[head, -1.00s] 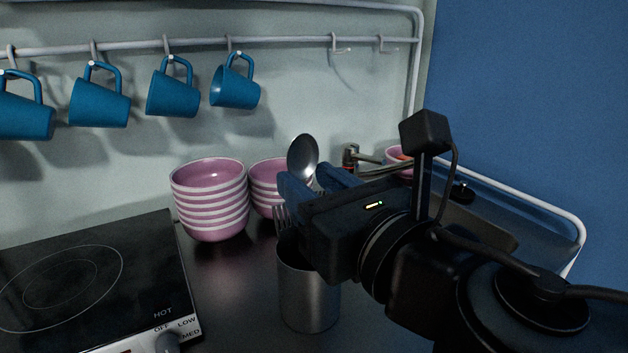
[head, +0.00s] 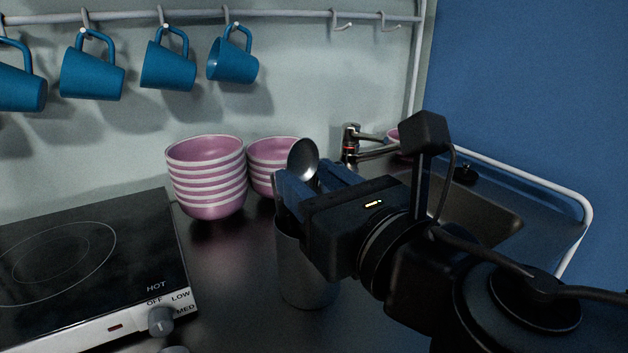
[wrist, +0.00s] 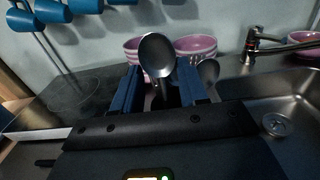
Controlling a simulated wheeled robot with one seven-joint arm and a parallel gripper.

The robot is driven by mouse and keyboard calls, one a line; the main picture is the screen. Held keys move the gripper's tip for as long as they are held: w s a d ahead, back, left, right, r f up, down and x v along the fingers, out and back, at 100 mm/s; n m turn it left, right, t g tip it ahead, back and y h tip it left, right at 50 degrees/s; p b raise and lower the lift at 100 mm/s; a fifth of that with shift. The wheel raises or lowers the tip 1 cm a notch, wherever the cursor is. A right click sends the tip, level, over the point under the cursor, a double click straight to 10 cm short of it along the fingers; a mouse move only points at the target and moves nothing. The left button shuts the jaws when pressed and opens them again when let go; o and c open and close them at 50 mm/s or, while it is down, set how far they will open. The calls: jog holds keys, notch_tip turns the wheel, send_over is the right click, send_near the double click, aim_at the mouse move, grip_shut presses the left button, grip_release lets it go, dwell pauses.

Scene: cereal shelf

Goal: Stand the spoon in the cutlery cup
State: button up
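The metal spoon (head: 303,158) is held bowl-up, roughly upright, in my gripper (head: 308,190). Its bowl (wrist: 157,55) rises between the two blue fingers (wrist: 157,92) in the wrist view, and its handle is hidden below them. The grey metal cutlery cup (head: 303,275) stands on the dark counter directly under the fingers in the head view. The fingers and gripper body cover much of its rim, so I cannot tell whether the handle's end is inside. A second spoon (wrist: 208,75) shows just right of the fingers in the wrist view.
Stacked pink bowls (head: 206,178) stand behind, left of the cup, with a second stack (head: 268,160) beside them. A black hob (head: 70,250) lies left. The tap (head: 350,145) and sink (head: 480,215) are right. Blue mugs (head: 168,65) hang from a rail above.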

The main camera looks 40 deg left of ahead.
jog(key=o, duration=0.5)
jog(key=shift+c, duration=0.2)
jog(key=b+v, duration=0.1)
jog(key=v, duration=0.6)
jog(key=shift+s+d, duration=0.15)
jog(key=shift+d, duration=0.2)
dwell(0.3)
